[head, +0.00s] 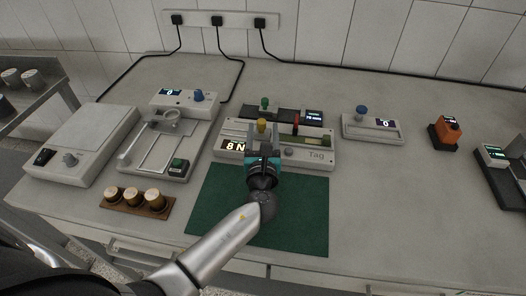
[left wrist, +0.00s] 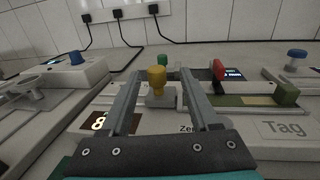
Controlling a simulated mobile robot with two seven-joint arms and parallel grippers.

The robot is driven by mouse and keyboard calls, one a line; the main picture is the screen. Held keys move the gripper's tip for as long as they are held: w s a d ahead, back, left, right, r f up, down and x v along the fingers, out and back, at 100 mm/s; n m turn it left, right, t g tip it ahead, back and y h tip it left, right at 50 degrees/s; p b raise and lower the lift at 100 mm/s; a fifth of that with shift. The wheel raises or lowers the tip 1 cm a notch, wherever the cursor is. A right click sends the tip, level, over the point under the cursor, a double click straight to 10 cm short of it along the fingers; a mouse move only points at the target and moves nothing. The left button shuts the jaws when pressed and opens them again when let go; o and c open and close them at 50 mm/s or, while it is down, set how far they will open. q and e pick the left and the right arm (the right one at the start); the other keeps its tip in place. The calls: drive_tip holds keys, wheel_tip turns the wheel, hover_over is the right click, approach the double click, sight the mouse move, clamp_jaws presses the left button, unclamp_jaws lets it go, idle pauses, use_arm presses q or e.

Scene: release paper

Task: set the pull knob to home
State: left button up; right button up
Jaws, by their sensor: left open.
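A yellow knob (head: 262,124) stands upright on the white instrument (head: 322,156) marked "Tag", near the middle of the table. In the left wrist view the yellow knob (left wrist: 157,78) appears between the two fingers, with space on both sides. My left gripper (head: 263,150) is open and in front of this knob; I cannot tell how far apart they are in depth. A green knob (head: 265,102) stands behind, and a red lever (left wrist: 218,70) is to the right. None of these knobs is readably labelled as the pull knob. The lit display (head: 235,146) reads "8 N". My right gripper is not seen.
A green mat (head: 310,215) lies in front of the instrument, under my left arm. A frame-like device (head: 165,150) and a scale (head: 85,140) stand left, with weights in a wooden block (head: 138,208). A blue-knobbed device (head: 373,125) and an orange block (head: 447,130) stand right.

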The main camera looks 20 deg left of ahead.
use_arm(q)
drive_tip(key=v, duration=0.8)
drive_tip(key=shift+s+d, duration=0.25)
drive_tip(key=shift+s, duration=0.1)
drive_tip(key=shift+p, duration=0.35)
